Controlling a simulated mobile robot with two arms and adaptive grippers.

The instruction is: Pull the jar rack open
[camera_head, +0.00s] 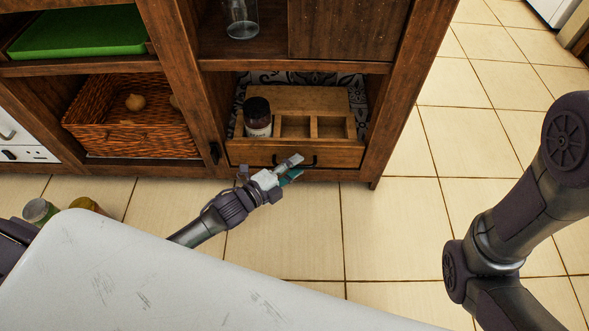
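The jar rack (338,153) is a light wooden drawer-like tray with square compartments in the lower right bay of the shelving. A dark-lidded jar (258,120) with a pale label stands in its left compartment; the two compartments to the right look empty. A dark handle (312,160) is on its front panel, partly covered by my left gripper. My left gripper (292,169) is at the handle, its fingers seen on either side of a small gap; whether they grip it cannot be told. My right arm shows at the right, but its gripper is out of view.
A wicker basket (130,138) with onion-like items sits in the bay to the left. A white surface (180,275) fills the lower left front. Two jars or cans (40,210) show beside it at the left. Tiled floor (400,225) is clear in front and to the right.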

